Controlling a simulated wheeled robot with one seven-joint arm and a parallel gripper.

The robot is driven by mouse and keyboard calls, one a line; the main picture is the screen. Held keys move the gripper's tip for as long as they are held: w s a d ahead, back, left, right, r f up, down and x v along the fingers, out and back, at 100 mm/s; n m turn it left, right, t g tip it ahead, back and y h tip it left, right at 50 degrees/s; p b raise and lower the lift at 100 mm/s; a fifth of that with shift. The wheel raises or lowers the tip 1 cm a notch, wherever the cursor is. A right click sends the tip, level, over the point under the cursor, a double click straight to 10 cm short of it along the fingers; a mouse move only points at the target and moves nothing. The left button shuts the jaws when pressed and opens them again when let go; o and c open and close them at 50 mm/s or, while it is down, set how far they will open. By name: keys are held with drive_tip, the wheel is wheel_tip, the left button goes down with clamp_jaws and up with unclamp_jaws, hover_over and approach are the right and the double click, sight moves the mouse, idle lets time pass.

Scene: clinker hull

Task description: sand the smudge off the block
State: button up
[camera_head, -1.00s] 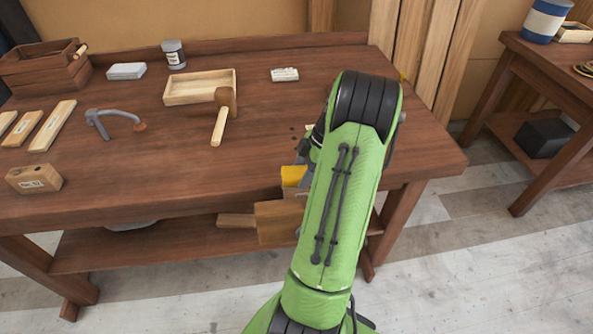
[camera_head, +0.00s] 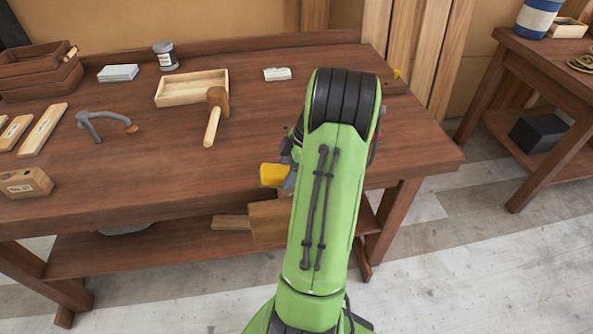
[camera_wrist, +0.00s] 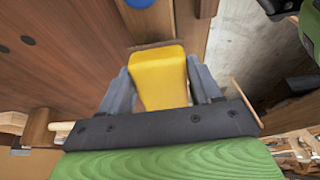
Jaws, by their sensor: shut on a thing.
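My gripper (camera_wrist: 160,72) is shut on a yellow block (camera_wrist: 160,92), with a grey finger on each side of it. In the head view the yellow block (camera_head: 273,174) shows just left of my arm, near the bench's front edge. A brown edge lies at its far end in the wrist view; I cannot tell whether they touch. A wooden block with a printed label (camera_head: 26,182) sits at the bench's front left, apart from my gripper. I see no smudge on its visible faces. My arm hides part of the bench's right side.
On the bench (camera_head: 150,185) are a mallet (camera_head: 214,118), a shallow wooden tray (camera_head: 178,101), a grey clamp-like tool (camera_head: 92,124), a jar (camera_head: 165,56) and wooden strips (camera_head: 43,130). A wooden vise-like part (camera_head: 268,222) juts from the front edge. The front middle is clear.

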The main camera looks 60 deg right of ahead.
drive_tip(key=shift+w+a+f, duration=0.1)
drive_tip(key=shift+w+a, duration=0.6)
drive_tip(key=shift+a, duration=0.05)
wheel_tip(320, 180, up, 6)
drive_tip(key=p, duration=0.4)
drive_tip(key=shift+d, duration=0.1)
wheel_tip(320, 180, up, 3)
drive_tip(key=p, duration=0.3)
drive_tip(key=shift+r, duration=0.2)
drive_tip(key=shift+f, duration=0.1)
